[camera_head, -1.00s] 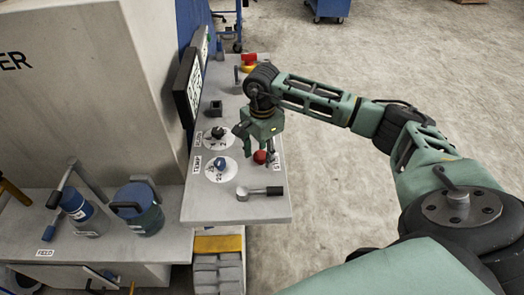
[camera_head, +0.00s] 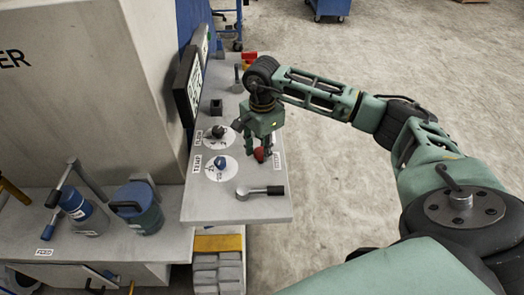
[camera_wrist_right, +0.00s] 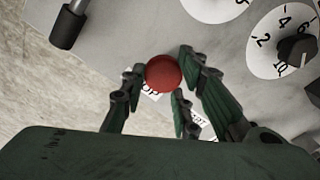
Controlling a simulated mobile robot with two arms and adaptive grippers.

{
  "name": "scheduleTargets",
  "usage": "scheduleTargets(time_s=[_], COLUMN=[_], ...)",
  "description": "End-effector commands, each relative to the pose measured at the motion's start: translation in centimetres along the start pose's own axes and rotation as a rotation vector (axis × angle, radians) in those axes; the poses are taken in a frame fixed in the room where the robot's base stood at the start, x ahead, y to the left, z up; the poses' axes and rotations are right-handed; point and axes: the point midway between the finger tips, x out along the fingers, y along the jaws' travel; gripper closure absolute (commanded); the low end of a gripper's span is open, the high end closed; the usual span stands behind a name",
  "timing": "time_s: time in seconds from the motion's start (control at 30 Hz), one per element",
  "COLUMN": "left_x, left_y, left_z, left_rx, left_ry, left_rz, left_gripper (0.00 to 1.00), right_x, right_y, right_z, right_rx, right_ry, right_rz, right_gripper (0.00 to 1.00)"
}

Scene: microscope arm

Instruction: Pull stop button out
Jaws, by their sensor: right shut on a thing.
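The red stop button (camera_head: 259,154) sits on the grey control panel (camera_head: 225,205), close to its right edge. My right gripper (camera_head: 256,150) reaches down over it from above. In the right wrist view the round red button (camera_wrist_right: 164,74) lies between the fingers of my right gripper (camera_wrist_right: 165,85), which are closed on its sides. A label beneath it is partly covered; only the letters "OP" show. The button's stem is hidden. My left gripper is not in view.
A FLOW knob (camera_head: 219,131) and a blue TEMP knob (camera_head: 220,163) stand left of the button. A black-handled lever (camera_head: 262,191) lies at the panel's near end. A screen (camera_head: 188,85) rises behind. Open floor lies to the right.

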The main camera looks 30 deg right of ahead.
Motion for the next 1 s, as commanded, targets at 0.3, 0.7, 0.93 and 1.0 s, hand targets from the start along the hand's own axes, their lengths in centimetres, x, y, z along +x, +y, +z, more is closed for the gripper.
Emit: scheduleTargets(time_s=[0.3, 0.7, 0.93, 1.0], left_x=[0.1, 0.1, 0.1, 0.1], left_y=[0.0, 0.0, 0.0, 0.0], left_z=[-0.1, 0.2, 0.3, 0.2], left_rx=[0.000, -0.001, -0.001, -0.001], left_ry=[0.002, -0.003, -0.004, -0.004], left_rz=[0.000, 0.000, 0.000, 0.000], left_gripper=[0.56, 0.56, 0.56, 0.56], right_x=[-0.4, -0.4, -2.4, -3.8], right_y=[0.2, 0.1, 0.0, -0.1], right_z=[0.0, 0.0, 0.0, -0.1], right_rx=[-0.001, 0.000, 0.000, 0.001], right_ry=[0.001, 0.000, 0.000, 0.001], right_rz=[0.008, 0.003, -0.002, -0.004], right_gripper=[0.68, 0.56, 0.56, 0.56])
